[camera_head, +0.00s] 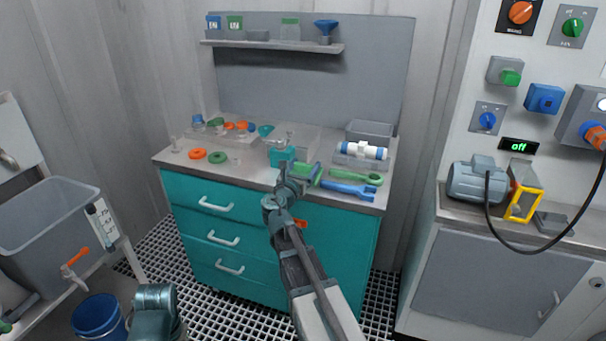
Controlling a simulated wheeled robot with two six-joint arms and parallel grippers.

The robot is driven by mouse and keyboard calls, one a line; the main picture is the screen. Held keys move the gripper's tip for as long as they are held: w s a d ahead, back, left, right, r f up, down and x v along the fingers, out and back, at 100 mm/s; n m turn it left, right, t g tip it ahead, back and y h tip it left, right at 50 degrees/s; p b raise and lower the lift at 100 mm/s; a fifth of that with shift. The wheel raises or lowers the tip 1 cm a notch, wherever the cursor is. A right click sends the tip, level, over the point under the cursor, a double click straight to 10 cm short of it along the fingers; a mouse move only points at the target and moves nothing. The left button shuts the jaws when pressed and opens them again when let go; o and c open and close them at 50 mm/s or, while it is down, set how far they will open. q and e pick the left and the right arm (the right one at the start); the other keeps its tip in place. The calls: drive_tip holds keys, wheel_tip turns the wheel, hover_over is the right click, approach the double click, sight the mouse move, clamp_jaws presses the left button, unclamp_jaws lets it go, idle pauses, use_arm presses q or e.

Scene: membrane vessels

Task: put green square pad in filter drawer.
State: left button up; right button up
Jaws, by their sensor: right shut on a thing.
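My right gripper (284,172) is over the front edge of the teal cabinet's worktop, with its arm reaching up from the bottom of the view. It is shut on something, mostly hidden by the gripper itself. A bright green piece (306,170) shows right beside the fingers; I cannot tell whether it is the green square pad or part of a green tool. The filter drawer cannot be picked out for certain; a yellow-framed box (523,203) stands on the right counter. Of my left arm only a link shows at the bottom left; its gripper is out of view.
The worktop holds a green wrench (365,178), a blue wrench (350,189), a white-and-blue cylinder (362,151), and orange (197,154) and green (218,158) rings. A grey motor (478,183) with a black cable stands on the right counter. A blue bucket (98,316) is at lower left.

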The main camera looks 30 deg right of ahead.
drive_tip(key=shift+f, duration=0.2)
drive_tip(key=shift+f, duration=0.2)
drive_tip(key=o, duration=1.2)
drive_tip(key=shift+o, duration=0.2)
drive_tip(key=shift+r, duration=0.25)
drive_tip(key=v, duration=1.2)
